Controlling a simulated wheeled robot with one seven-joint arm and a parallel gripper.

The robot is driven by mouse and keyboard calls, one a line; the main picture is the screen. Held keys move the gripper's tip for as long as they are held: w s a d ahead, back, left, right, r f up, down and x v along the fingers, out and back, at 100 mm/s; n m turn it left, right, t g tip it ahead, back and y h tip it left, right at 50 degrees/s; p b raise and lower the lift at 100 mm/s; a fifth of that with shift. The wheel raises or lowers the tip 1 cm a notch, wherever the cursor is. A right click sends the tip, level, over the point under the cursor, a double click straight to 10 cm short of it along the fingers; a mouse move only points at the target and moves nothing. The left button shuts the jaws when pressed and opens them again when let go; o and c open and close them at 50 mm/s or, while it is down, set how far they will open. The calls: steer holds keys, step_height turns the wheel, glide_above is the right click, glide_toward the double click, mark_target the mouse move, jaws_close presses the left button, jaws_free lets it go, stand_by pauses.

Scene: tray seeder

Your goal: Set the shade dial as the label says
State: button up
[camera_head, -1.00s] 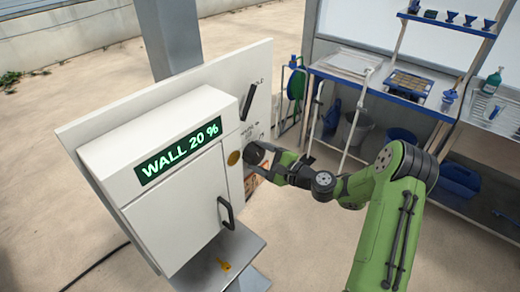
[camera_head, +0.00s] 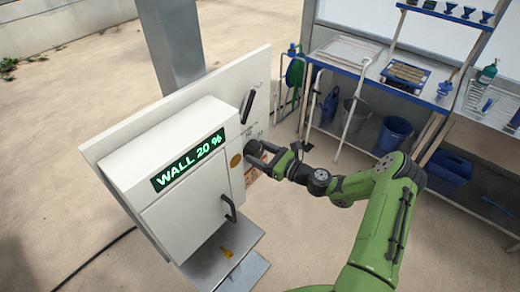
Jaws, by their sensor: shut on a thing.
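The white control cabinet (camera_head: 185,225) stands at the left, mounted on a pale upright board. Its green-lit display (camera_head: 188,160) reads "WALL 20 %". A dark round dial knob (camera_head: 253,147) sits on the board just right of the cabinet. My gripper (camera_head: 264,153) reaches it from the right and is shut on it. The fingers hide part of the knob and the marks around it. The small lettering (camera_head: 252,131) above the knob is too small to read. I cannot tell where the dial points.
A black lever (camera_head: 247,105) is above the knob and a brass disc (camera_head: 236,160) beside it. The cabinet door has a black handle (camera_head: 229,208). A yellow key-like piece (camera_head: 228,253) lies on the shelf below. A blue-edged workbench (camera_head: 345,62) stands behind my arm.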

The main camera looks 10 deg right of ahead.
steer(key=m+p, duration=0.1)
steer(key=m, duration=0.2)
steer(key=shift+f+m, duration=0.15)
steer(key=shift+m, duration=0.15)
steer(key=shift+f+m+p, duration=0.1)
steer(key=shift+m+p, duration=0.4)
steer(key=shift+m, duration=1.2)
steer(key=o, duration=1)
steer(key=shift+o, duration=0.2)
steer(key=shift+d, duration=0.15)
steer(key=b+v, duration=0.2)
steer(key=v, duration=1.3)
steer(key=shift+s+f, duration=0.35)
steer(key=shift+f, duration=0.05)
